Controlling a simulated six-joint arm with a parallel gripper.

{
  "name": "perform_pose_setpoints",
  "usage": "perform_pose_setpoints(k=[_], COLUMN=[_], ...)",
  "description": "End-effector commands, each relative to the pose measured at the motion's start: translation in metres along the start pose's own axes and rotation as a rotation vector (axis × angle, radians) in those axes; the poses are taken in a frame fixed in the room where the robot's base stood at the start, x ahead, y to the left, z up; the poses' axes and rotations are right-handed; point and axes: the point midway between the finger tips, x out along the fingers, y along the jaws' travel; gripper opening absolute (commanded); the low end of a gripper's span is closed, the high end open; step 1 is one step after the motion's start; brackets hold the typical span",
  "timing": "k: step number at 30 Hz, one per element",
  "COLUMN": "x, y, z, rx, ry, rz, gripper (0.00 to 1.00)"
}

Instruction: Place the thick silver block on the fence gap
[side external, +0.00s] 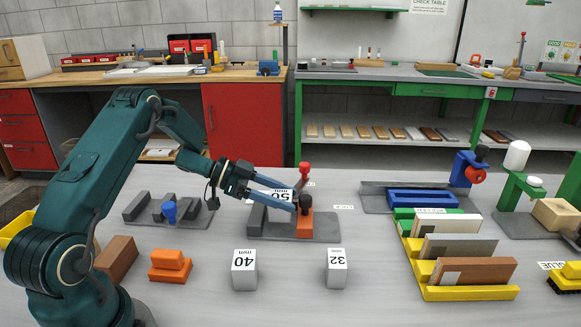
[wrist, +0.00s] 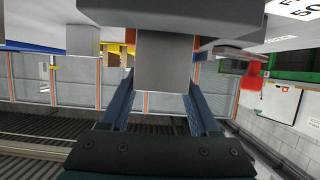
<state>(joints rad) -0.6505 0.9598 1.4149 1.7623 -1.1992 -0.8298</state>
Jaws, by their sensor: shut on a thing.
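My gripper (side external: 298,198) is over the dark grey fence fixture (side external: 328,232), its fingers pointing right. In the wrist view, my gripper (wrist: 160,85) is shut on a plain silver-grey block (wrist: 163,65). In the side view the fingers largely hide this block. A white face marked 50 mm (side external: 277,196) shows between the fingers; I cannot tell whether it belongs to the held block. The fence (side external: 257,220) stands at the fixture's left, and an orange part (side external: 304,226) stands below the fingertips. The gap itself is hard to see.
Silver blocks marked 40 mm (side external: 244,272) and 32 mm (side external: 337,270) stand in front. A red knob (side external: 304,168) rises close behind the fingertips; it also shows in the wrist view (wrist: 252,78). A yellow rack (side external: 470,293) holds boards at right.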

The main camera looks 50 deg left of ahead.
Motion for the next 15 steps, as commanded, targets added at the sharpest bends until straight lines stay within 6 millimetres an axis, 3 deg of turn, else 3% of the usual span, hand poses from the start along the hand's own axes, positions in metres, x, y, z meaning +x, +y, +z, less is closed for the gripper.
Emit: perform_pose_setpoints(k=[5, 15], x=[0.007, 0.008], y=[0.0, 0.0], z=[0.017, 0.019], rx=[-0.001, 0.001], ry=[0.001, 0.002], rz=[0.0, -0.001], gripper=[0.0, 0.0])
